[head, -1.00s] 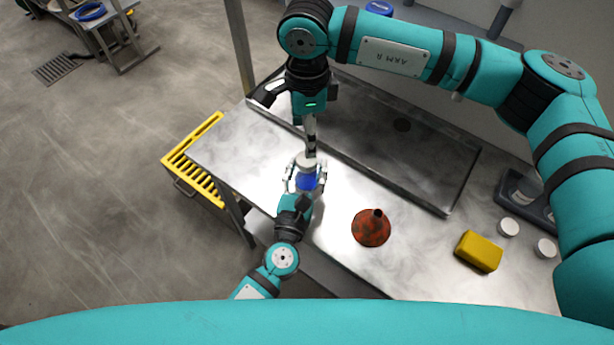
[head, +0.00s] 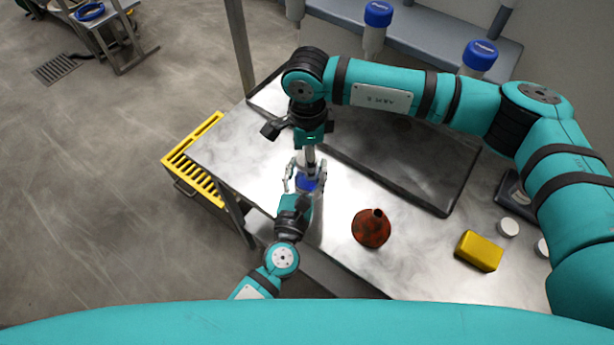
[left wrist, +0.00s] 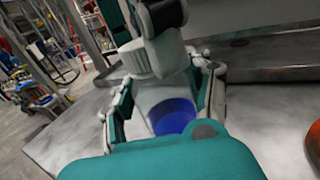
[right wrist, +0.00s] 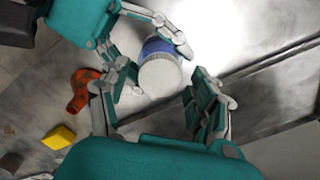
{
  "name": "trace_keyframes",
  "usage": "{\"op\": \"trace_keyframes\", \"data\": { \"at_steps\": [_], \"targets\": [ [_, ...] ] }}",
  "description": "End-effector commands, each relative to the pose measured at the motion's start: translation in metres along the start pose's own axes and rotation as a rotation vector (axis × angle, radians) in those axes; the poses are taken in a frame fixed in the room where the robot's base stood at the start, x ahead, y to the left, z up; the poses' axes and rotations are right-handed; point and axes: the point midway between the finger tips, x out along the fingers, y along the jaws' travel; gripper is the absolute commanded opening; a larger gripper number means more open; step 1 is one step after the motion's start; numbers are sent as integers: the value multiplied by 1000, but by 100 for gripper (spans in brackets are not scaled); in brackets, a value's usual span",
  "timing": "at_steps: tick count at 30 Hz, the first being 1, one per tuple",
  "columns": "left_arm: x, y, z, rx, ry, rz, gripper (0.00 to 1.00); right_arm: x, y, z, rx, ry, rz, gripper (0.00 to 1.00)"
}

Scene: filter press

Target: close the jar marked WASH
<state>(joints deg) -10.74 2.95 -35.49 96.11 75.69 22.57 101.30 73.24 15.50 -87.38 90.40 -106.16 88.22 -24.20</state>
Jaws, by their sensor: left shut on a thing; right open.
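A clear jar with a blue part (head: 309,186) stands at the left end of the steel table. It also shows in the left wrist view (left wrist: 172,115); I cannot read its marking. My left gripper (head: 305,174) is shut around the jar's sides. A white ridged lid (right wrist: 160,76) is at the jar's top; the left wrist view also shows it (left wrist: 138,60). I cannot tell whether it is seated or threaded. My right gripper (right wrist: 160,70) points down from above, open, with its fingers apart on either side of the lid. In the head view this gripper hides the lid.
A yellow block (head: 479,251) and white lids (head: 508,228) lie farther right. A yellow rack (head: 192,160) hangs at the table's left end. Blue-capped containers (head: 378,15) stand at the back.

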Motion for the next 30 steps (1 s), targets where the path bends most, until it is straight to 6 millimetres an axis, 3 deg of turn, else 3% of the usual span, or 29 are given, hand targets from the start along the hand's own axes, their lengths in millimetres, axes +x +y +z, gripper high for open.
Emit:
{"op": "trace_keyframes", "data": {
  "at_steps": [5,18,25,26,30],
  "targets": [
    [0,0,0,0,0,0,0,0,0,0,0,0,0,63],
    [0,0,0,0,0,0,0,-1,0,0,0,0,0,5],
    [0,0,0,0,0,-1,0,-1,0,0,14,0,-1,5],
    [0,0,0,0,0,-1,0,-1,0,0,14,0,-1,47],
    [0,0,0,0,0,-1,0,-1,0,0,13,0,-1,65]
  ]
}}
